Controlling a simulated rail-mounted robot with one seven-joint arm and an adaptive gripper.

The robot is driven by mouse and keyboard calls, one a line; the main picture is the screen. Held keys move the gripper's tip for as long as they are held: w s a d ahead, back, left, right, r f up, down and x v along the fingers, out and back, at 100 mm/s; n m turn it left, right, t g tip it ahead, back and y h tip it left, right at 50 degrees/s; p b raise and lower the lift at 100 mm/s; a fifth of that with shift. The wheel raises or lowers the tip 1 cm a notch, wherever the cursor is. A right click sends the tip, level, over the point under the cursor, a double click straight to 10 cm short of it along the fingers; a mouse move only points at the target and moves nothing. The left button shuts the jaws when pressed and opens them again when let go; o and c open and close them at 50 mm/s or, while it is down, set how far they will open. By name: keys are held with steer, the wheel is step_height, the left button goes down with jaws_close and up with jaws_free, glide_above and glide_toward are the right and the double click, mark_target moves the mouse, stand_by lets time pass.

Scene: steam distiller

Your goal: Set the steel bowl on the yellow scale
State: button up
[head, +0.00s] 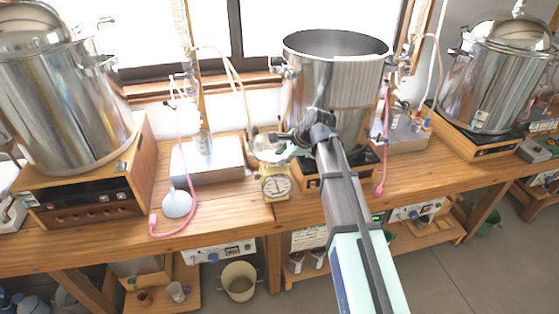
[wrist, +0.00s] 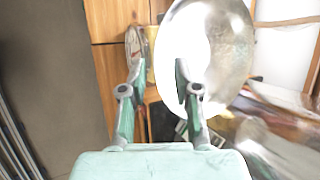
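The yellow scale (head: 277,186) with a round dial stands at the front edge of the wooden bench in the head view. Its dial also shows in the wrist view (wrist: 134,42). The shiny steel bowl (head: 266,150) is directly over the scale's top; whether it rests fully on it is hard to tell. In the wrist view the bowl (wrist: 225,45) looms large, beside the scale. My gripper (head: 291,140) is at the bowl's right side. Its fingers (wrist: 158,70) are apart, with the bowl's edge showing in the gap between them; I cannot see a grip on it.
A large steel pot (head: 330,85) stands right behind my gripper. A flat steel box (head: 208,162) and a white round object (head: 177,204) with a pink hose lie left of the scale. Other big pots stand at far left (head: 62,100) and right (head: 492,80).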

steer(key=b+v, duration=0.2)
steer(key=v, duration=0.8)
steer(key=s+d+f+n+g+h, duration=0.15)
steer(key=s+f, duration=0.35)
steer(key=f, duration=0.8)
steer(key=s+d+f+n+g+h, duration=0.1)
steer(key=s+d+f+n+g, duration=0.15)
steer(key=s+f, duration=0.7)
steer(key=s+d+f+n+g+h, duration=0.1)
steer(key=d+f, duration=0.2)
steer(key=f, duration=1.3)
steer(key=s+d+f+n+g, duration=0.2)
steer(key=s+f, duration=0.4)
steer(key=s, duration=0.6)
steer(key=s+d+f+n+g+h, duration=0.1)
steer(key=s+d+f+n, duration=0.2)
steer(key=s, duration=0.9)
steer(key=s+d+f+n+g+h, duration=0.1)
steer(key=s+d+f+n+g, duration=0.1)
steer(key=s+f, duration=0.8)
steer(key=shift+s+d+n+g, duration=0.25)
steer(key=shift+s+n+g, duration=0.05)
steer(key=shift+s+n, duration=0.6)
steer(key=shift+r+h, duration=0.1)
steer(key=shift+h, duration=0.15)
